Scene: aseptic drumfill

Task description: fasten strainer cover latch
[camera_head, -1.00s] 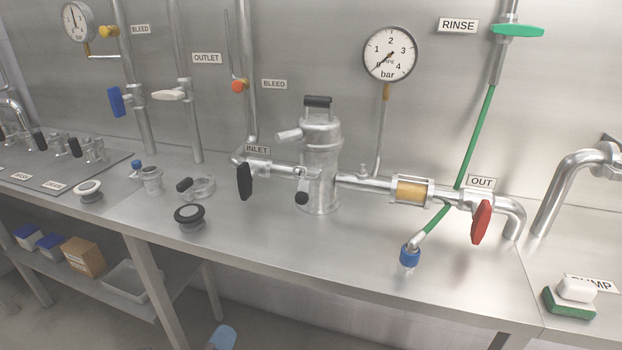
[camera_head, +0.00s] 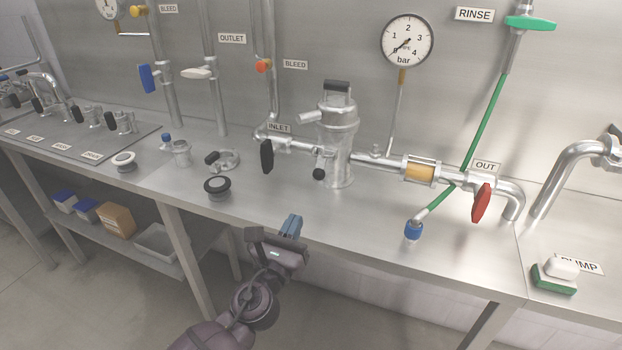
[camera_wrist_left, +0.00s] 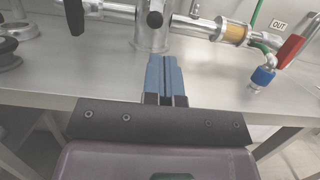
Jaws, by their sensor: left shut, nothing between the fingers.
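The strainer (camera_head: 338,140) is an upright steel housing on the bench, with a cover (camera_head: 337,105) on top carrying a black handle (camera_head: 337,86). A black knob (camera_head: 319,174) shows low on its front; I cannot tell whether it belongs to the latch. In the left wrist view the knob (camera_wrist_left: 154,19) is just beyond my fingers and the strainer body (camera_wrist_left: 150,40) is partly cut off by the top edge. My left gripper (camera_head: 292,224) is shut and empty, in front of the bench edge and below the strainer. My right gripper is not in view.
A black-handled inlet valve (camera_head: 267,156) is left of the strainer. A sight glass (camera_head: 420,171), red-handled out valve (camera_head: 481,203) and blue-ended green hose (camera_head: 414,230) are right. A black-topped fitting (camera_head: 217,188) stands near the front edge. Bench (camera_head: 350,220) before the strainer is clear.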

